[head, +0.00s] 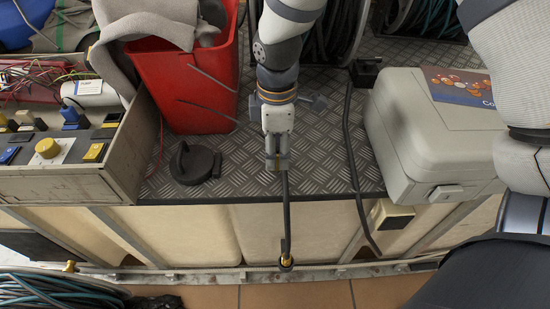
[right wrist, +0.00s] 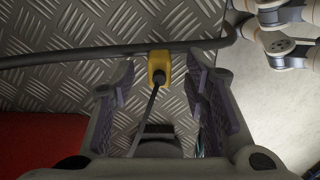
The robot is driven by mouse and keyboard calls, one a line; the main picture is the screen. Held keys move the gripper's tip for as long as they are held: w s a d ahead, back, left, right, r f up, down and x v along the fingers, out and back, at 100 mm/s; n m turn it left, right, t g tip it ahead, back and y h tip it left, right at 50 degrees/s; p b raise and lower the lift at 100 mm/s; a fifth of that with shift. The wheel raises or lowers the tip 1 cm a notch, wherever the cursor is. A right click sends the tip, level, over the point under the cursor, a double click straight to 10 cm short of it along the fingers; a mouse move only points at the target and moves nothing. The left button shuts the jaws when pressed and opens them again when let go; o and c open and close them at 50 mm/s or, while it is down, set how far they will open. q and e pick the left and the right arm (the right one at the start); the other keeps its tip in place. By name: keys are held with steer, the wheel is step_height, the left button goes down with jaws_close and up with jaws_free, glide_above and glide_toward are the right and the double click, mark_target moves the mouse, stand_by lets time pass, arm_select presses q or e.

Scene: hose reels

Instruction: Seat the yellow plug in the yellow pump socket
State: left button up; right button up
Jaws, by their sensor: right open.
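My right gripper (head: 277,162) points down over the metal tread plate in the head view. In the right wrist view its two fingers (right wrist: 165,85) stand apart. A yellow plug (right wrist: 157,65) with a thin dark cable lies between the fingertips; contact with them cannot be told. A dark hose with a yellow and black end (head: 286,260) hangs over the plate's front edge below the gripper. My left gripper is not in view.
A red bin (head: 190,90) stands left of the gripper, a black round lid-like part (head: 195,164) nearer. A grey case (head: 425,140) stands right. A control panel (head: 60,160) with yellow and blue parts is at far left. A black hose (head: 357,170) crosses the plate.

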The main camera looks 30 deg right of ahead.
steer(key=shift+f, duration=0.9)
steer(key=shift+r, duration=0.1)
steer(key=shift+c, duration=0.3)
jaws_close()
